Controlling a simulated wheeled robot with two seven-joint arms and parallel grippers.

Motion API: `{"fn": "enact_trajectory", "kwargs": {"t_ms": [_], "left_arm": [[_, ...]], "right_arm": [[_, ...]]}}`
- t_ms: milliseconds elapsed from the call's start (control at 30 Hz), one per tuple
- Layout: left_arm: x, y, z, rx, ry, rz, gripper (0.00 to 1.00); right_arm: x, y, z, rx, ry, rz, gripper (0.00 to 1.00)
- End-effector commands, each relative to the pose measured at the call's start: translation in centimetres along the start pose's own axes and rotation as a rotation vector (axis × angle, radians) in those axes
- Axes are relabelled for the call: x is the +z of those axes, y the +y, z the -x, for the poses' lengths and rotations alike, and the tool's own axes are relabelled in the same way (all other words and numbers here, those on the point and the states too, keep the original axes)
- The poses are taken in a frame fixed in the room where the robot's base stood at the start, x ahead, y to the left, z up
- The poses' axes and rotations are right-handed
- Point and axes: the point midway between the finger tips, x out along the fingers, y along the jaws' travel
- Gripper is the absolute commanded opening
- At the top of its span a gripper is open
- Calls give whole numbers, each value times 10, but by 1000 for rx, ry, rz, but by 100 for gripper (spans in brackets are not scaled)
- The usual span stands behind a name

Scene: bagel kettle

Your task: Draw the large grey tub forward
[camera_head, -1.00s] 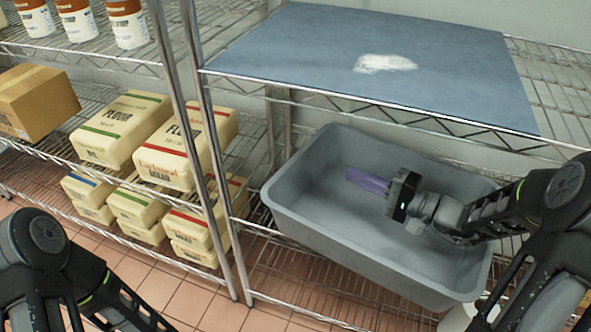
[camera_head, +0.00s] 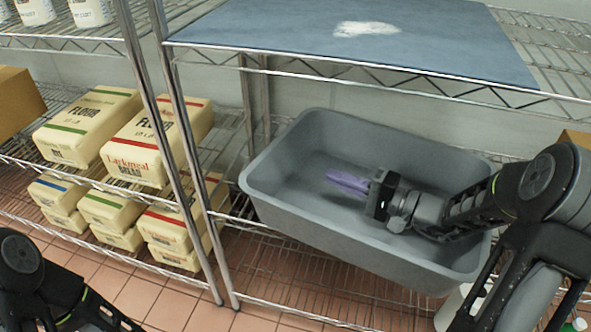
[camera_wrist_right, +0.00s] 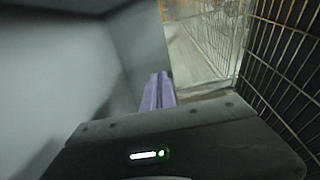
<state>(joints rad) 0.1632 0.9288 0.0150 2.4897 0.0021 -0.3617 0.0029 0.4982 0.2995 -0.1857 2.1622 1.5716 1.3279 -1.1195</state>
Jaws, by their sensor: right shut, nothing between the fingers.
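The large grey tub (camera_head: 340,235) stands on a wire shelf below a blue-topped shelf, its open top facing up. My right gripper (camera_head: 347,181) reaches over the tub's right side, and its purple fingers show against the tub's inside. The fingers are together with nothing between them. They also show in the right wrist view (camera_wrist_right: 158,90), beside a grey tub wall (camera_wrist_right: 60,75). I cannot tell whether they touch the tub. Only dark links of my left arm show at the lower left; its gripper is out of view.
A metal post (camera_head: 190,150) stands left of the tub. Flour bags (camera_head: 150,150) fill the shelf beyond it. The blue surface (camera_head: 440,45) overhangs the tub's back and carries a white powder patch (camera_head: 367,29). A white bottle shows partly at lower right. Tiled floor lies in front.

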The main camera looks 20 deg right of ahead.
Motion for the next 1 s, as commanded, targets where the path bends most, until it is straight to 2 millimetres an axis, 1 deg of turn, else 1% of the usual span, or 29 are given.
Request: {"fn": "enact_trajectory", "kwargs": {"t_ms": [167, 267, 367, 600, 667, 800, 1000], "left_arm": [[0, -1, -2, 0, 0, 0, 36], [0, -2, -4, -1, 1, 1, 36], [-1, -3, -6, -1, 3, 2, 36], [-3, -7, -12, -4, 7, 4, 36], [-3, -8, -13, -4, 8, 5, 36], [-4, -10, -16, -5, 11, 6, 36], [-5, -11, -17, -6, 13, 7, 36]], "right_arm": [[0, 1, -12, 0, -2, 0, 0], [1, 1, -25, -1, -4, 0, 0], [1, 1, -42, -1, -4, 1, 0], [1, 2, -92, -1, -5, 0, 0], [2, 1, -103, -1, -5, 0, 0], [18, 1, -117, -1, -4, -1, 0], [28, 0, -127, 0, -1, 0, 0]]}}
